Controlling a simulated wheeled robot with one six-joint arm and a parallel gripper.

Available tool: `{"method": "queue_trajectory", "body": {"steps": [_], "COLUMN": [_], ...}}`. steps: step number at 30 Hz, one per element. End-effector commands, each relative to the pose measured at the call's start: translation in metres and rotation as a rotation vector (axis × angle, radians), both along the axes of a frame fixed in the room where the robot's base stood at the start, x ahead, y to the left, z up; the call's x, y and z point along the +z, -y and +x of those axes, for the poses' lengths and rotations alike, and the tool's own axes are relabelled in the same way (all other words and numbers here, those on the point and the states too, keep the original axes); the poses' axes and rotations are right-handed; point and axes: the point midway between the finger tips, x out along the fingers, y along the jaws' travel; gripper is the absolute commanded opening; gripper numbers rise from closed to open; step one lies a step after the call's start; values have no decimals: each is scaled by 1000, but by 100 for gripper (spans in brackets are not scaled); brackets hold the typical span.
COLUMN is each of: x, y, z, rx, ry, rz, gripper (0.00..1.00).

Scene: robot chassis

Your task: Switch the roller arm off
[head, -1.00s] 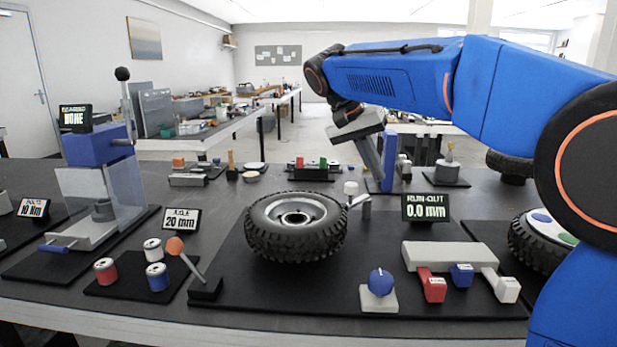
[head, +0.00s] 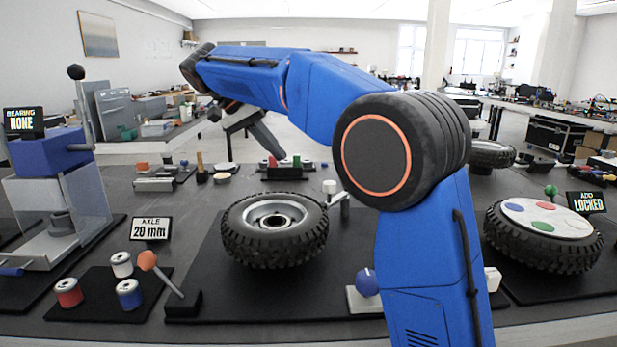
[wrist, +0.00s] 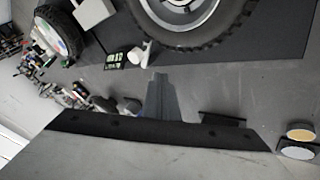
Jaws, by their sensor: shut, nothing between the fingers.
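The roller arm I take to be the white roller on a short arm (head: 331,188) at the right edge of the black tyre (head: 300,236). In the wrist view the white roller (wrist: 140,53) sits beside the tyre (wrist: 222,38). A blue knob on a pale base (head: 366,282) stands in front, partly covered by my arm. A lever with an orange ball (head: 148,260) stands at the left of the mat. My gripper (wrist: 160,78) is shut and empty, apart from the roller and tyre; its fingers point toward them. The head view shows it behind the tyre.
My arm hides the run-out display and most of the front blocks. Another tyre with coloured discs (head: 530,222) and a "locked" sign (head: 586,202) stand right.

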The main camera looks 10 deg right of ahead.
Motion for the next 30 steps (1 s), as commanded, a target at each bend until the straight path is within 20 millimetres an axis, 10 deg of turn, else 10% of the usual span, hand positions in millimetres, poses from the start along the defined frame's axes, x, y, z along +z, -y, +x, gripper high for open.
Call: {"method": "queue_trajectory", "body": {"steps": [22, 30], "x": [-83, -80], "y": [63, 89], "z": [5, -13], "rx": [-1, 0], "ry": [-3, -1], "rz": [0, 1], "gripper": [0, 0]}}
